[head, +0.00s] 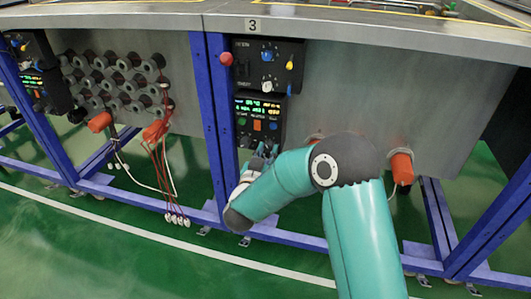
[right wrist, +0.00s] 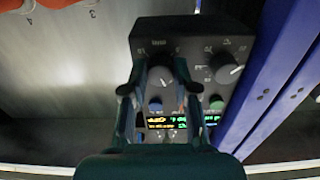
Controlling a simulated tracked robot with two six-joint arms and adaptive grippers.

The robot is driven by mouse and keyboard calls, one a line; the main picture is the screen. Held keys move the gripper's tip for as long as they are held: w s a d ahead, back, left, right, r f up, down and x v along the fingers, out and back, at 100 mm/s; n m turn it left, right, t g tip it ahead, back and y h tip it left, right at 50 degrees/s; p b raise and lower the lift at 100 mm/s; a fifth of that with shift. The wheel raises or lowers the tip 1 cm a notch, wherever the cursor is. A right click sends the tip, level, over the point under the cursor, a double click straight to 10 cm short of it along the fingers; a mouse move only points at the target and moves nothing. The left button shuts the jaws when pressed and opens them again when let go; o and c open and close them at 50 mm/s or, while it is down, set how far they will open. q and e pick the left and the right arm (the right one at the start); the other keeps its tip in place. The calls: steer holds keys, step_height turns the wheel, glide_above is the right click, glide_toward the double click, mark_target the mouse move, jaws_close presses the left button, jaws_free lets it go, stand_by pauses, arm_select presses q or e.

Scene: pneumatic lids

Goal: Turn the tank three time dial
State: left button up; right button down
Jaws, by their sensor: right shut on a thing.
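The tank three control box (head: 258,106) hangs under the number 3 sign, with a lit display and coloured buttons. My right gripper (head: 265,152) is at its lower part and covers the lower right knob there. In the right wrist view, turned over against the head view, my right gripper (right wrist: 158,80) has its fingers on both sides of a grey dial (right wrist: 160,76) and is shut on it. A second grey dial (right wrist: 226,69) is beside it, apart from the fingers. The dial labels are too blurred to read. My left gripper is not in view.
An upper control box (head: 267,65) has blue and yellow knobs, with a red button (head: 226,59) beside it. A blue frame post (head: 216,120) stands close to the left. Orange fittings (head: 401,168) hang under the tank to the right.

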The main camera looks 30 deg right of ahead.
steer(key=shift+r+p, duration=0.15)
steer(key=shift+p, duration=0.25)
steer(key=shift+n, duration=0.3)
steer(key=c, duration=0.9)
jaws_free()
steer(key=v, duration=1.2)
